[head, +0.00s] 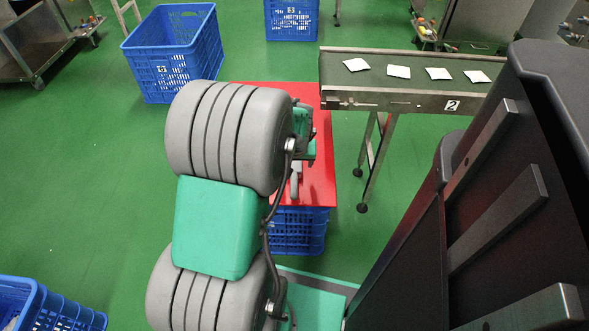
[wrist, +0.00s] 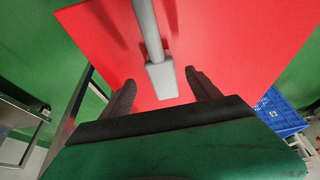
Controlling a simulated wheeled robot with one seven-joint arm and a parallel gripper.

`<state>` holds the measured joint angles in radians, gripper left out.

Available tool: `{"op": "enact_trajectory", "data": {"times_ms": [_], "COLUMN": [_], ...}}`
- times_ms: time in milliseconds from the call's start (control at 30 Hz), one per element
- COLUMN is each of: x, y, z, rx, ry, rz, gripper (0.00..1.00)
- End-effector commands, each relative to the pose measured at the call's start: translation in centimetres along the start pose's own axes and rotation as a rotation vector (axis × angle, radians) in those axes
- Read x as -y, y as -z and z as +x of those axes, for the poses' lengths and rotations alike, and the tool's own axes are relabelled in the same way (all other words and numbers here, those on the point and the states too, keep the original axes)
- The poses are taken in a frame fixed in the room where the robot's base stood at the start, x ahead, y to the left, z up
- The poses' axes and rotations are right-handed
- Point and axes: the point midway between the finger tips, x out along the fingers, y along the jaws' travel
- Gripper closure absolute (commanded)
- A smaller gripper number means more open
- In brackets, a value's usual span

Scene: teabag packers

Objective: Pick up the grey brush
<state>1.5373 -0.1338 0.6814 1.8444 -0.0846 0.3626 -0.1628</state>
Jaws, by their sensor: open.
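The grey brush (wrist: 160,79) lies on a red board (wrist: 215,50). In the wrist view its handle runs from the top edge down to a wider, pale block end that sits between my fingers. My gripper (wrist: 161,82) is open, with one dark finger on each side of the block end and a gap on both sides. In the head view part of the brush (head: 295,185) shows on the red board (head: 318,170), just below my wrist. My arm hides the rest of it there, and the fingertips are not clearly visible.
The red board rests on a blue crate (head: 298,232). A conveyor (head: 345,92) carrying several white packets (head: 398,71) stands close on the right. Another blue crate (head: 128,55) stands at the back left, and a further one (head: 60,315) at the lower left. Green floor between is clear.

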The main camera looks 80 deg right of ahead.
Motion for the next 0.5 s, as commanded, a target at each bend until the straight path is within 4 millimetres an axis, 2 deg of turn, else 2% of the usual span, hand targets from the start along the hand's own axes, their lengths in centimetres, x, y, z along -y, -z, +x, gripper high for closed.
{"op": "enact_trajectory", "data": {"times_ms": [33,100,200,433,500], "x": [0.1,0.3,0.2,0.2,0.3], "y": [-0.3,-0.3,-0.1,0.1,0.1], "z": [1.3,2.8,4.2,4.2,4.2], "rx": [0.003,0.003,0.002,0.0,0.0], "ry": [0.001,0.001,0.001,0.0,0.0], "rz": [-0.001,-0.001,0.0,-0.001,-0.001], "gripper": [0.29,0.29,0.29,0.29,0.34]}}
